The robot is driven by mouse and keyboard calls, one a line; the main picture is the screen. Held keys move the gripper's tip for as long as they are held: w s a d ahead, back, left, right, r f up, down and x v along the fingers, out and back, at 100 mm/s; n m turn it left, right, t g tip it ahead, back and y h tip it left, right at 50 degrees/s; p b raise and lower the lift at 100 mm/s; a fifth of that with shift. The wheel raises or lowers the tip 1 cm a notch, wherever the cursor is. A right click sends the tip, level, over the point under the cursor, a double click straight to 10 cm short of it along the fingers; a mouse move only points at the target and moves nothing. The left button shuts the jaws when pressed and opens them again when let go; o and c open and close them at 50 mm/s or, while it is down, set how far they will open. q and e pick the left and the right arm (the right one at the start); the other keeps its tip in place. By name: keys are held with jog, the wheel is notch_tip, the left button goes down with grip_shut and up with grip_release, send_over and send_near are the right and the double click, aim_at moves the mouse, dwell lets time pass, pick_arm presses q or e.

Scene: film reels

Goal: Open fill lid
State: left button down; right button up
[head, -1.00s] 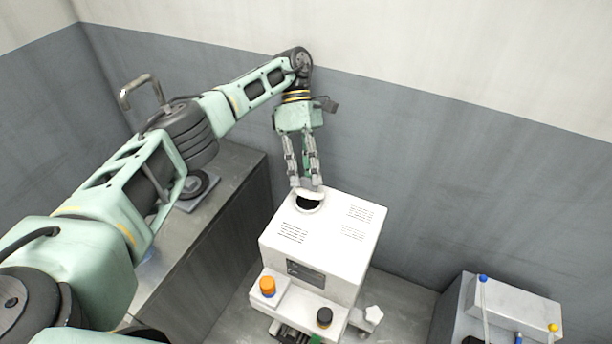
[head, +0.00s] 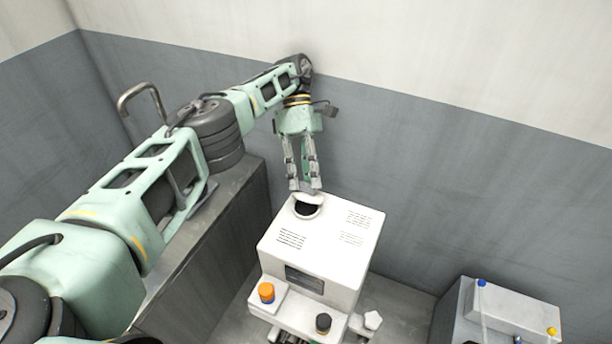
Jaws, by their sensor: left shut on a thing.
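A white machine (head: 330,243) stands on the floor in the middle of the head view. A round dark fill opening (head: 307,209) is in its top, near the back left corner. The white fill lid (head: 309,198) is raised at the back rim of this opening. My left gripper (head: 305,186) reaches down from behind the machine, and its fingertips are closed on the lid. The lid's far side is partly hidden by the fingers. My right gripper does not show.
An orange knob (head: 266,292) and a black knob (head: 323,322) sit on the machine's front ledge. A grey counter (head: 188,262) stands at the left. A grey box with blue and yellow knobs (head: 507,308) stands at the lower right. Walls close in behind.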

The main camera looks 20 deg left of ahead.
pick_arm(q)
jog(key=c, duration=1.8)
grip_release()
notch_tip(320, 180, up, 10)
